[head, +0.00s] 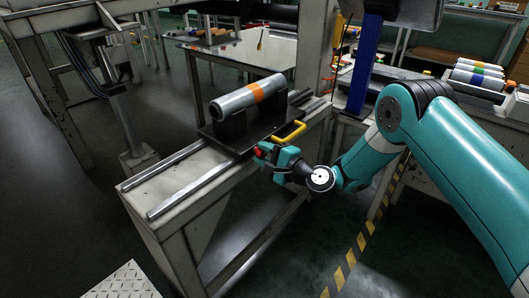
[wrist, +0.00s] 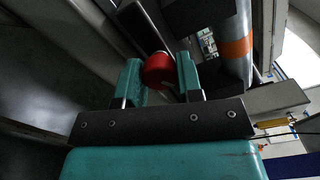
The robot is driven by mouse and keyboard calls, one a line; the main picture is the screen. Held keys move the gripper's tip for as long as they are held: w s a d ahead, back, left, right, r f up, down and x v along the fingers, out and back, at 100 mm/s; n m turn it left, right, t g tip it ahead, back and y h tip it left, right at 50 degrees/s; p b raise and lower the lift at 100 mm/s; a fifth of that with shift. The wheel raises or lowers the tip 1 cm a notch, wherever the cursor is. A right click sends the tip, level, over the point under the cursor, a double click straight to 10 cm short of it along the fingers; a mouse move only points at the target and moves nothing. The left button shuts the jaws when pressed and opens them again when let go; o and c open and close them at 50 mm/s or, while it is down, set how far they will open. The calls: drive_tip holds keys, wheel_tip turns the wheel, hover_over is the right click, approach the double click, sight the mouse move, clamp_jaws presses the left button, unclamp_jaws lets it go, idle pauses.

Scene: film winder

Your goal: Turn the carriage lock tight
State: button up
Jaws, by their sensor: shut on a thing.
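The carriage lock is a red rounded knob (wrist: 158,70), seen in the wrist view between my two teal fingers. My gripper (wrist: 160,75) is shut on it, one finger on each side. In the head view my gripper (head: 264,151) is at the front side of the carriage, and a little red of the knob shows at its tips. The dark carriage (head: 222,137) sits across two rails and carries a silver film roll with an orange band (head: 248,96). How tight the lock is cannot be seen.
A yellow handle (head: 290,132) sticks out from the carriage just right of my gripper. The rails (head: 190,188) run bare along the bench (head: 150,195) toward the front left. A bench with several rolls (head: 478,75) stands at the right, and a blue post (head: 365,65) behind.

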drive_tip(key=shift+d+f, duration=0.1)
drive_tip(key=o, duration=0.9)
drive_tip(key=shift+b+v, duration=8.7)
drive_tip(key=shift+b, duration=1.4)
